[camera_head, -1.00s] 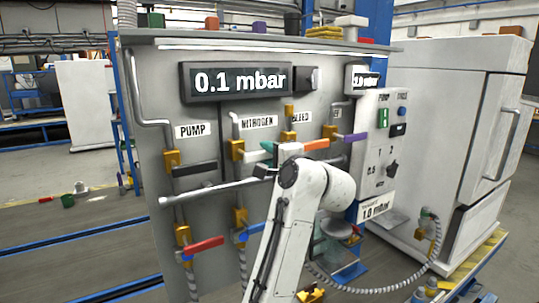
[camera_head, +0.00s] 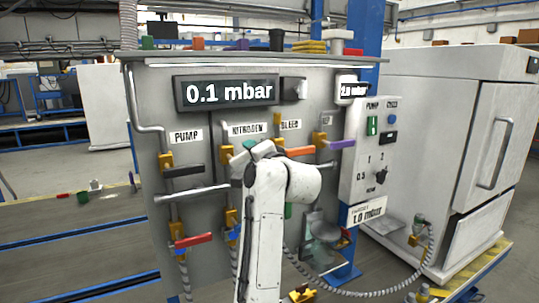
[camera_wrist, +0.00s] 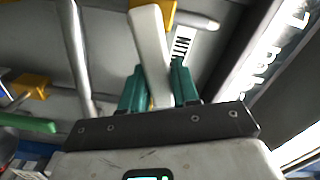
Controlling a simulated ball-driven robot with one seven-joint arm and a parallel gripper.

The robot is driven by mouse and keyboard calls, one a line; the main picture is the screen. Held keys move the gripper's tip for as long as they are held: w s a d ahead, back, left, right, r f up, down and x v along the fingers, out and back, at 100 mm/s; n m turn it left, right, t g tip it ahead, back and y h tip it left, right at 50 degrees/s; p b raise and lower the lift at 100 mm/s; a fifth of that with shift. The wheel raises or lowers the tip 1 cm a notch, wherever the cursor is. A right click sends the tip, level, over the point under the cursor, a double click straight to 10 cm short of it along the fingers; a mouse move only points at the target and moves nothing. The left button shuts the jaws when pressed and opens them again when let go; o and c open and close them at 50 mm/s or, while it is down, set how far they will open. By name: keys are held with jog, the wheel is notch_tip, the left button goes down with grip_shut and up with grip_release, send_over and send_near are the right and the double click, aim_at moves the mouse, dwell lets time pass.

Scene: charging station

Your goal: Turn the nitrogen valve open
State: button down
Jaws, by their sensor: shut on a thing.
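The nitrogen valve has a yellow body (camera_head: 227,154) below the NITROGEN label (camera_head: 247,129) on the grey panel. Its white lever (camera_wrist: 150,45) stands between the green fingers of my gripper (camera_wrist: 160,88) in the wrist view. The gripper is shut on the lever. In the head view my gripper (camera_head: 252,146) is at the valve, and my white arm hides much of the lever and the panel below it. The lever's exact angle is hard to tell in the head view.
A black pump lever (camera_head: 184,170) is to the left, an orange bleed lever (camera_head: 300,152) close to the right, and a purple lever (camera_head: 342,143) farther right. A red lever (camera_head: 194,240) is lower left. The panel display (camera_head: 228,93) reads 0.1 mbar.

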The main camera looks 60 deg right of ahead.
aim_at(234, 158)
jog(key=n, duration=0.1)
jog(key=r+n+p, duration=0.1)
jog(key=n+p, duration=0.1)
jog(key=shift+w+a+r+n, duration=0.25)
jog(key=shift+a+r+n, duration=0.1)
jog(key=shift+a+n, duration=0.05)
jog(key=n, duration=0.1)
jog(key=n+p, duration=0.1)
jog(key=a+r+n+p, duration=0.1)
jog(key=shift+w+n, duration=0.3)
jog(key=shift+w, duration=0.05)
jog(key=n, duration=0.1)
jog(key=a+n+p, duration=0.1)
jog(key=w+n, duration=0.1)
jog(key=shift+a+r, duration=0.15)
jog(key=shift+r, duration=0.15)
jog(key=shift+w+a+n+p, duration=0.15)
jog(key=shift+a+n+p, duration=0.2)
jog(key=shift+n, duration=0.45)
jog(key=shift+w+a+n+p, duration=0.2)
jog(key=shift+n+p, duration=0.1)
jog(key=shift+n, duration=0.5)
jog(key=c, duration=0.9)
grip_release()
jog(key=shift+a, duration=0.1)
jog(key=b+v, duration=0.2)
jog(key=v, duration=0.9)
jog(key=shift+w, duration=0.1)
